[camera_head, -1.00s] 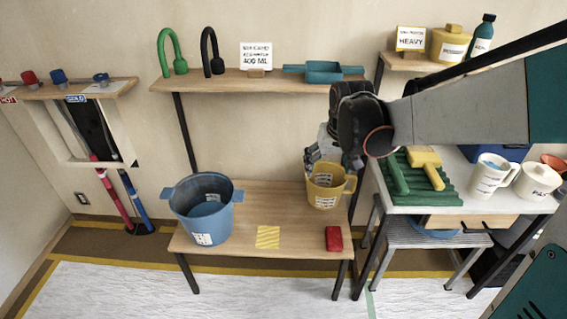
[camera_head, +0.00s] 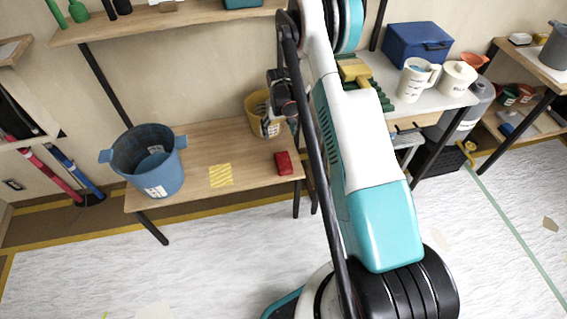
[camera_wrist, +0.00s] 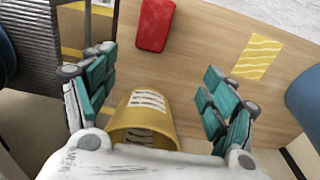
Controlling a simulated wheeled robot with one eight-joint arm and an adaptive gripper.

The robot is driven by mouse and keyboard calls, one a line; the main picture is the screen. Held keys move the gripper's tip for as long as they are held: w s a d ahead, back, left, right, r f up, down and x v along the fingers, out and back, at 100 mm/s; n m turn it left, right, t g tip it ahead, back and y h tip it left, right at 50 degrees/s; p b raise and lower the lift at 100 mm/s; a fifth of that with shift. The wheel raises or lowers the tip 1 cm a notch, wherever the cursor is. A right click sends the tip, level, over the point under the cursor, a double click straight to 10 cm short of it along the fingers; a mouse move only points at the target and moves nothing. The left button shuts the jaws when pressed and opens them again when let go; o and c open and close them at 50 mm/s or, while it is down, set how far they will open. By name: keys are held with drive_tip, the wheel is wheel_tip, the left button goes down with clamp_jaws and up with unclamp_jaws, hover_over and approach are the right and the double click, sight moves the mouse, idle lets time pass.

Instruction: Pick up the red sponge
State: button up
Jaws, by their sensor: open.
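The red sponge (camera_head: 284,163) lies on the right end of the low wooden bench (camera_head: 195,189), near its front edge. In the wrist view the red sponge (camera_wrist: 155,25) is at the top, beyond my fingertips. My gripper (camera_wrist: 150,88) is open, with its teal-padded fingers spread wide. A yellow jug (camera_wrist: 146,118) stands on the bench below and between the fingers; I cannot tell whether they touch it. In the head view my gripper (camera_head: 278,100) is partly hidden by my arm, beside the yellow jug (camera_head: 258,117) and behind the sponge.
A blue bucket (camera_head: 148,165) stands at the bench's left end. A yellow striped patch (camera_head: 221,176) lies between it and the sponge. A white table (camera_head: 437,97) with a jug (camera_head: 416,80) and a blue box (camera_head: 417,45) is to the right. The bench around the sponge is clear.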

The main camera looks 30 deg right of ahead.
hover_over(284, 160)
wheel_tip(284, 160, down, 7)
drive_tip(key=shift+g, duration=0.3)
wheel_tip(284, 160, down, 8)
drive_tip(key=b, duration=0.2)
drive_tip(key=shift+s+a+f+b, duration=0.1)
drive_tip(key=shift+a+f+b, duration=0.05)
drive_tip(key=shift+f+b, duration=0.15)
wheel_tip(284, 160, down, 5)
drive_tip(key=b, duration=0.3)
drive_tip(key=c, duration=1.1)
